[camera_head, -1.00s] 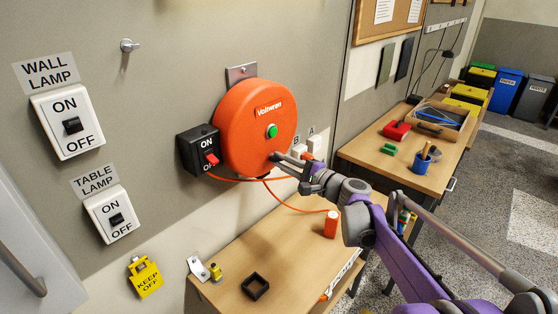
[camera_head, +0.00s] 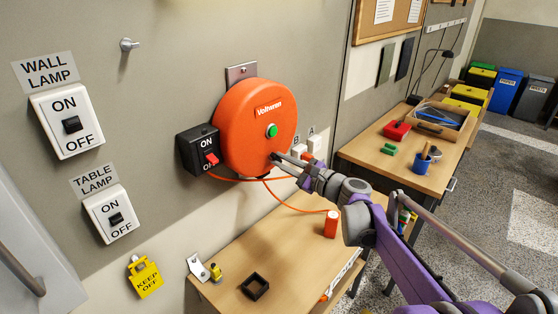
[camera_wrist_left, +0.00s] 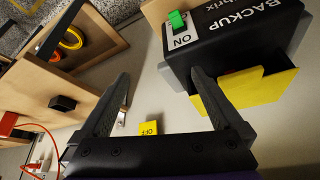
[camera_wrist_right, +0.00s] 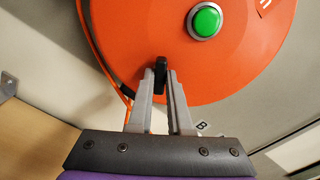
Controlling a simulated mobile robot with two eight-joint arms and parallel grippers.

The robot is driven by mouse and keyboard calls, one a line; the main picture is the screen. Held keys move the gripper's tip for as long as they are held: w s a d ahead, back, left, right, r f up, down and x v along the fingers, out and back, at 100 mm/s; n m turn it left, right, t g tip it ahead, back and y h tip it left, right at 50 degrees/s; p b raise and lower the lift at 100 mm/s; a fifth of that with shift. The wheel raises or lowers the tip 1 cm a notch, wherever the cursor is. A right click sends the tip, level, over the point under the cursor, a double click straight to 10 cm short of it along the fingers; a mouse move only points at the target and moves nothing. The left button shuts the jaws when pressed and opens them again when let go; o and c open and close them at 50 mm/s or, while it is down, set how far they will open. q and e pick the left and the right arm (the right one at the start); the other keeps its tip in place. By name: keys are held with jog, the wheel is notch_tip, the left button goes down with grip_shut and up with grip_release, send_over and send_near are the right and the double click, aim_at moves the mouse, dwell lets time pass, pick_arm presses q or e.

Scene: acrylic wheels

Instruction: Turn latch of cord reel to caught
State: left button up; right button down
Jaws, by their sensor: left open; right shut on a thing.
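The orange cord reel (camera_head: 258,125) hangs on the wall with a green button (camera_head: 272,131) at its centre. Its latch (camera_wrist_right: 161,74), a small black lever near the rim below the green button, shows in the right wrist view. My right gripper (camera_wrist_right: 161,82) is shut on the latch; in the head view the gripper (camera_head: 277,157) reaches the reel's lower right face. The fingers hide part of the latch, and its marks cannot be read. My left gripper (camera_wrist_left: 160,74) is open and empty in the left wrist view, outside the head view.
A black switch box (camera_head: 197,150) with a red rocker sits left of the reel. In the left wrist view, a black backup box (camera_wrist_left: 235,50) is close to the left fingers.

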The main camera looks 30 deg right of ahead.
jog(key=shift+m, duration=1.3)
jog(key=m, duration=0.4)
jog(key=c, duration=0.7)
grip_release()
jog(key=shift+v, duration=3.5)
